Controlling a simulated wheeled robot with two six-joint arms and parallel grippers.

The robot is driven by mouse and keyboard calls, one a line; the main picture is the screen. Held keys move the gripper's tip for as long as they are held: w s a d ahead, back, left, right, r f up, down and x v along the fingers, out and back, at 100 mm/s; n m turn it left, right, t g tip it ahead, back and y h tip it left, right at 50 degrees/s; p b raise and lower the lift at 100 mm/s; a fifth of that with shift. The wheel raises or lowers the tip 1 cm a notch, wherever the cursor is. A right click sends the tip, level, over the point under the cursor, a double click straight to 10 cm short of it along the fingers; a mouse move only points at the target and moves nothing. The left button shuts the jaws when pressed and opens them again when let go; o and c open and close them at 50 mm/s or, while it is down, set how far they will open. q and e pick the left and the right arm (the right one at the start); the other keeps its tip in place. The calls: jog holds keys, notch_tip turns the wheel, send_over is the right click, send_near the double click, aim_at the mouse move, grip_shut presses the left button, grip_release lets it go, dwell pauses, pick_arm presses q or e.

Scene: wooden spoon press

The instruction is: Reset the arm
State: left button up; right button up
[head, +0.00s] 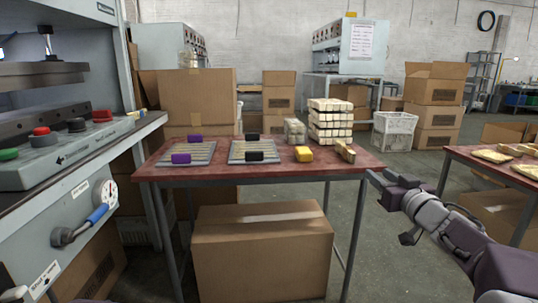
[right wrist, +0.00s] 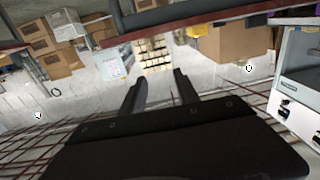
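My right arm comes in from the right in the head view. Its gripper (head: 385,188) is in the air just off the right corner of the red-topped table (head: 290,168). In the right wrist view the two dark fingers of this gripper (right wrist: 160,80) stand apart with nothing between them, so it is open and empty. My left gripper does not show in the head view.
The table holds two slatted trays (head: 207,153) with purple and black blocks, a yellow block (head: 304,154) and stacked bundles (head: 330,120). A press (head: 50,130) with buttons stands at left. Another red table (head: 470,160) is at right. A cardboard box (head: 262,250) sits below.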

jog(key=w+a+r+g+y+p, duration=0.1)
jog(key=a+r+y+p, duration=0.15)
jog(key=a+p, duration=0.45)
jog(key=s+a+f+m+g+h+p, duration=0.2)
jog(key=a+f+p, duration=0.1)
jog(key=a+f, duration=0.2)
jog(key=s+f+g+h+p, duration=0.1)
jog(key=s+f+g, duration=0.6)
jog(key=s+f, duration=0.55)
jog(key=s+f+g+h+p, duration=0.2)
jog(key=s+f+g, duration=0.6)
jog(key=s, duration=0.7)
notch_tip(320, 180, up, 37)
jog(key=t+p, duration=0.1)
jog(key=p, duration=3.6)
jog(key=shift+d+f, duration=0.15)
